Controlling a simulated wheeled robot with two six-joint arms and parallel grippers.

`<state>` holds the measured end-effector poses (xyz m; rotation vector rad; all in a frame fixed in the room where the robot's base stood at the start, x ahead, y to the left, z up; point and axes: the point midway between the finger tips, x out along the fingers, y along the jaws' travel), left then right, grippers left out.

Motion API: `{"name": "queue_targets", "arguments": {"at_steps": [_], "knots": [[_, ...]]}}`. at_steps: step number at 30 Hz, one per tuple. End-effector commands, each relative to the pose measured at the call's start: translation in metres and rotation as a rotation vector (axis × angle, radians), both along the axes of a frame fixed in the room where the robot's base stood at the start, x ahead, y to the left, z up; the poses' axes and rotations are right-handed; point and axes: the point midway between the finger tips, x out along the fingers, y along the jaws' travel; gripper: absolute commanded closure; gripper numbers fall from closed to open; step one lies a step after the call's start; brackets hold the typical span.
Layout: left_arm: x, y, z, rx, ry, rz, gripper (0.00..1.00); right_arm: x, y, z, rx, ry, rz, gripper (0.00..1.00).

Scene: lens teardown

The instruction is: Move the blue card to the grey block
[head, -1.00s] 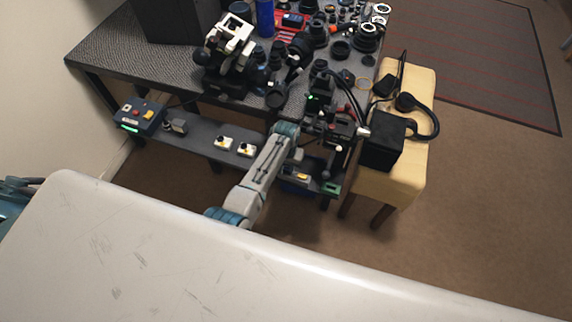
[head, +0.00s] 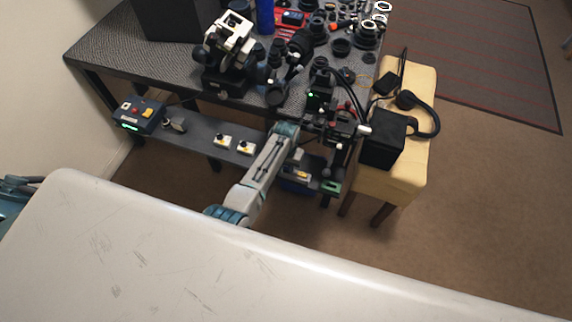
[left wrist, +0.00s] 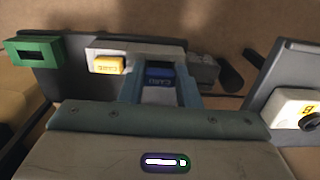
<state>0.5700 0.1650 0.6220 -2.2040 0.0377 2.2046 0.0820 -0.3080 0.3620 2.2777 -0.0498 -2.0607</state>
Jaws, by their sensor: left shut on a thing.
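In the left wrist view my left gripper (left wrist: 160,90) is shut on the blue card (left wrist: 159,76), which shows between its two fingers. The card is over the right part of a pale holder (left wrist: 132,50); I cannot tell whether it is clear of it. A yellow card (left wrist: 109,65) lies on the holder, left of the fingers. A grey block (left wrist: 205,69) is just right of the fingers. In the head view my left gripper (head: 298,155) is at the lower shelf, mostly hidden by my arm, and the blue card is hidden. My right gripper is not in view.
A green block (left wrist: 38,52) with a dark slot stands at the shelf's end. White blocks with yellow tops (head: 246,148) and a blue control box (head: 139,115) are on the lower shelf (head: 200,141). A crowded table (head: 130,50) is above; a yellow stool (head: 402,180) stands right.

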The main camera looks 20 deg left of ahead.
Motion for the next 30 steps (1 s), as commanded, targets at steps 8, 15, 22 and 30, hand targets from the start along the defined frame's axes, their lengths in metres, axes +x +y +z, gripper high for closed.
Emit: {"name": "queue_targets", "arguments": {"at_steps": [8,15,22,30], "knots": [[0.0,0.0,0.0,0.0,-0.001,0.0,1.0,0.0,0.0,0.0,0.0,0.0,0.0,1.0],[0.0,0.0,-0.001,0.0,0.0,0.0,1.0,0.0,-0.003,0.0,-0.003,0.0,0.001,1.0],[0.0,0.0,-0.008,0.0,-0.001,0.0,1.0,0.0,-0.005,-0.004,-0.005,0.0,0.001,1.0],[0.0,0.0,-0.012,0.0,-0.001,0.0,1.0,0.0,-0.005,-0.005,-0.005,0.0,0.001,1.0]]}}
